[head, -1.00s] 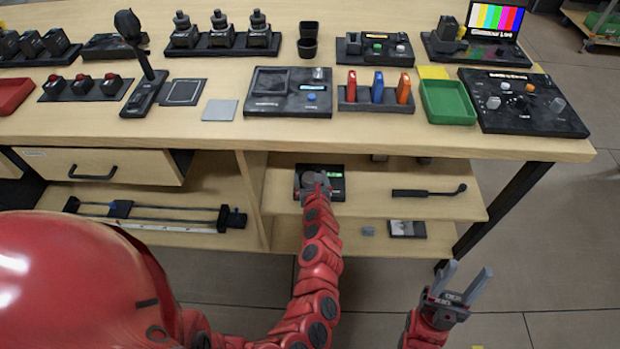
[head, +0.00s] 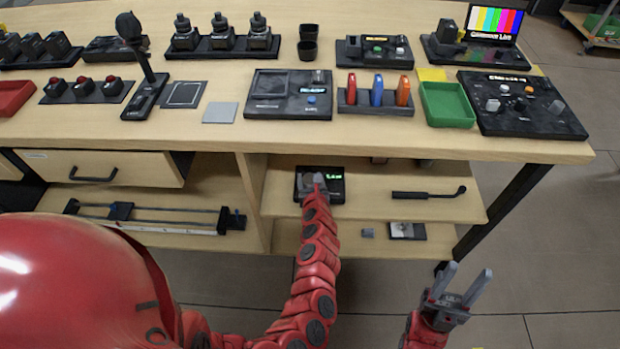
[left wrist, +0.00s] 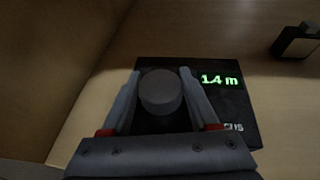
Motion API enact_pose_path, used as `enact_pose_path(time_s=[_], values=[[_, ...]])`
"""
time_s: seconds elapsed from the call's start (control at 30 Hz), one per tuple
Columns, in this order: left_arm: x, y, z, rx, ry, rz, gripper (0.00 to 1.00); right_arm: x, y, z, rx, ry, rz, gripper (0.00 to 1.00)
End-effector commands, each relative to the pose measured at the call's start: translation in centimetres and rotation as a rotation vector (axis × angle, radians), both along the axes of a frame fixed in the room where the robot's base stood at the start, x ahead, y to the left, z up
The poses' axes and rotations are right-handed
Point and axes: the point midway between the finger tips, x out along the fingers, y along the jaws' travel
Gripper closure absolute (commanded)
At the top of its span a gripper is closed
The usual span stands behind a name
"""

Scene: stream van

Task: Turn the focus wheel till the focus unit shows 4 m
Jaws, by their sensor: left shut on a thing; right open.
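The focus unit (head: 336,193) is a black box on the upper shelf under the table, and it also shows in the left wrist view (left wrist: 240,106). Its green display (left wrist: 219,80) reads 1.4 m. The focus wheel (left wrist: 161,91) is a round dark grey knob on the unit's left part. My left gripper (head: 318,182) is shut on the wheel, with one finger on each side of it in the left wrist view (left wrist: 160,92). In the head view the gripper mostly hides the wheel. My right gripper (head: 459,284) is open and empty, in front of the shelves at the right.
A black handle-like tool (head: 428,194) lies on the same shelf to the right. A slider rail (head: 150,214) lies on the left lower shelf. The tabletop (head: 220,145) overhangs the shelf, and a dark table leg (head: 500,205) stands at the right.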

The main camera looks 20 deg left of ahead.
Motion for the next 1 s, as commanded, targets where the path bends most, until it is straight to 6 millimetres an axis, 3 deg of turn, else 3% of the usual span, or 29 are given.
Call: enact_pose_path(time_s=[0.03, 0.2, 0.57, 0.6, 0.73, 1.0], values=[[-0.1, 0.2, 0.5, 0.001, 0.006, -0.012, 0.94, 0.0, 0.0, 1.3, 0.000, 0.000, 0.000, 0.50], [-0.1, 0.3, 0.5, 0.002, 0.005, -0.080, 0.94, 0.0, 0.0, 3.4, 0.000, 0.000, 0.000, 0.50], [-0.2, 0.1, -0.1, 0.000, 0.003, -0.104, 0.94, 0.0, 0.0, 3.4, 0.000, 0.000, 0.000, 0.50], [-0.2, 0.1, -0.1, 0.000, 0.003, -0.104, 0.35, 0.0, 0.0, 3.4, 0.000, 0.000, 0.000, 0.50], [-0.1, 0.0, 0.0, -0.001, 0.002, -0.105, 0.12, 0.0, 0.0, 3.4, 0.000, 0.000, 0.000, 0.50], [-0.1, 0.0, 0.0, 0.000, 0.001, -0.105, 0.10, 0.0, 0.0, 3.4, 0.000, 0.000, 0.000, 0.50]])
